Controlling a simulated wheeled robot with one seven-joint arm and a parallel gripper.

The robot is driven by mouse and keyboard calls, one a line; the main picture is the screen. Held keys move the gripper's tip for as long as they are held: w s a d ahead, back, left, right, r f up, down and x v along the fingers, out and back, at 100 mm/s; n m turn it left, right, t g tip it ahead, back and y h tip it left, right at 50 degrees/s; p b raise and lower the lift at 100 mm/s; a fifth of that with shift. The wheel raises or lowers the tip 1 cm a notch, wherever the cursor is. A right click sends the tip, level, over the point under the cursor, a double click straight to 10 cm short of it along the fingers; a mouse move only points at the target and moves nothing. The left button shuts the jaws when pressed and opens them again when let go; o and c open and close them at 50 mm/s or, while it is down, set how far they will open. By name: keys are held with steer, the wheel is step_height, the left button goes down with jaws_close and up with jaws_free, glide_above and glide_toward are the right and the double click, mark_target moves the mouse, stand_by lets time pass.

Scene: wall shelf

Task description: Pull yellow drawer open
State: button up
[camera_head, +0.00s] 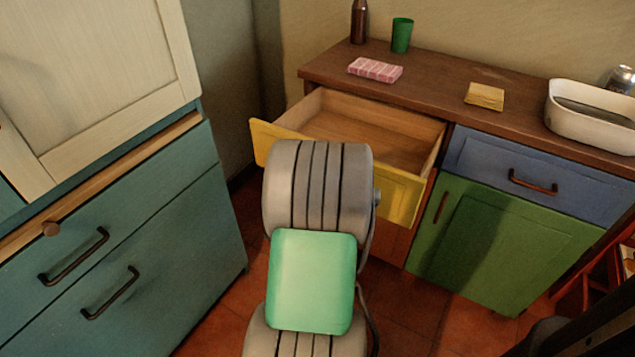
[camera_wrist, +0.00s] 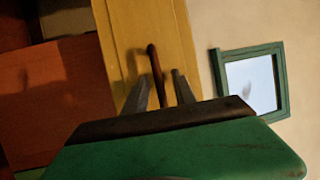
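The yellow drawer (camera_head: 400,195) is pulled well out of the wooden-topped counter in the head view, and its bare wooden inside shows. Its front also shows in the wrist view (camera_wrist: 187,45). The drawer's dark handle (camera_wrist: 153,58) stands between the two fingers of my gripper (camera_wrist: 160,75) in the wrist view. The fingers are apart, with a gap visible beside the handle; any contact is unclear. In the head view my arm hides the gripper, the handle and the middle of the drawer front.
A teal cabinet (camera_head: 150,235) stands close on the left. A blue drawer (camera_head: 535,180) and a green door (camera_head: 490,245) are right of the yellow drawer. A pink package (camera_head: 375,70), green cup (camera_head: 401,36), bottle (camera_head: 359,22) and white basin (camera_head: 592,125) stand on the countertop.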

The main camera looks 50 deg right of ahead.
steer(key=b+v, duration=0.1)
steer(key=v, duration=0.6)
steer(key=shift+s+a, duration=0.2)
steer(key=shift+a, duration=0.15)
steer(key=shift+f, duration=0.1)
steer(key=w+a+r+n+t+y+p, duration=0.2)
steer(key=w+a+r+n+y+p, duration=0.3)
steer(key=w+a+n+y+p, duration=0.35)
steer(key=w+a+r+n+t+y+p, duration=0.1)
steer(key=w+a+r+n+y+p, duration=0.5)
steer(key=w+n, duration=0.45)
steer(key=s+a+r+n+g+y+p, duration=0.3)
steer(key=s+a+r+n+g+p, duration=0.6)
steer(key=a+r, duration=0.4)
steer(key=shift+s+a+n, duration=0.4)
steer(key=shift+s+n, duration=0.5)
